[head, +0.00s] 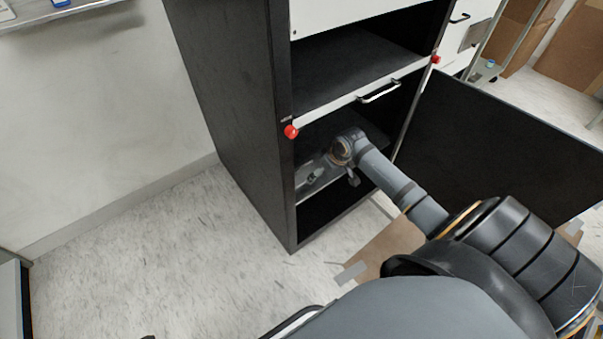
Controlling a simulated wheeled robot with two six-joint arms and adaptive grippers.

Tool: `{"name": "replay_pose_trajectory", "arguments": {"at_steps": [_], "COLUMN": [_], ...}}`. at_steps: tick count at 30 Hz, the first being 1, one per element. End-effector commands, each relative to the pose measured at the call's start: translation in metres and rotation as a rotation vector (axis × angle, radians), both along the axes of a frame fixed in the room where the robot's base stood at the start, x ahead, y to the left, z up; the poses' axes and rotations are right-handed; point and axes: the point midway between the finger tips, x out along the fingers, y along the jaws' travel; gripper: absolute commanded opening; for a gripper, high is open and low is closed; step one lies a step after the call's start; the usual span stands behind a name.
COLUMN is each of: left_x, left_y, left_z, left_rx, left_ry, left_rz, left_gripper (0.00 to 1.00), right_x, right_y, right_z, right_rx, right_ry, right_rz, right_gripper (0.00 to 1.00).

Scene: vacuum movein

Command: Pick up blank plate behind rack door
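The black rack (228,110) stands with its lower compartment open. The black rack door (495,150) is swung wide to the right. My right arm reaches from the lower right into that compartment. My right gripper (345,172) is small and dark there, and its fingers are hard to make out. A grey, metallic flat piece (305,191) lies just left of the gripper inside the compartment. It may be the blank plate or a shelf, and I cannot tell whether the gripper touches it. My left gripper does not show.
Above the opening is a bar with a silver handle (380,92) and red knobs (291,131) (436,59). An empty black shelf (350,68) lies above it. Pale floor (170,260) is clear left of the rack. Cardboard (375,249) lies on the floor below the door.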

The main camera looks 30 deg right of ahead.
Motion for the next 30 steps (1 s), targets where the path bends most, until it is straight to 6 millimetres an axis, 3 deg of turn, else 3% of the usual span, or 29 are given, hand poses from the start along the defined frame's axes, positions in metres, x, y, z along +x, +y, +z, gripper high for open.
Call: {"name": "replay_pose_trajectory", "arguments": {"at_steps": [3, 9, 17, 24, 30], "left_x": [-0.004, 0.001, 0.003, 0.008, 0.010], "left_y": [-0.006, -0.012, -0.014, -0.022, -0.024], "left_z": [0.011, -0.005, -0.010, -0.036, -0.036], "left_rx": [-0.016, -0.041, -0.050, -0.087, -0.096], "left_ry": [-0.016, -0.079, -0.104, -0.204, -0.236], "left_rz": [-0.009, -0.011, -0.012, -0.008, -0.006], "left_gripper": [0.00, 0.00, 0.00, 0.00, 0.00], "right_x": [0.030, 0.061, 0.073, 0.089, 0.092], "right_y": [0.005, 0.007, 0.009, 0.011, 0.011], "right_z": [-0.003, -0.003, -0.001, -0.042, -0.047], "right_rx": [0.005, 0.002, 0.002, 0.001, -0.001], "right_ry": [-0.005, -0.001, -0.002, 0.000, 0.001], "right_rz": [0.000, -0.001, -0.001, -0.001, 0.001], "right_gripper": [1.00, 1.00, 1.00, 1.00, 1.00]}}
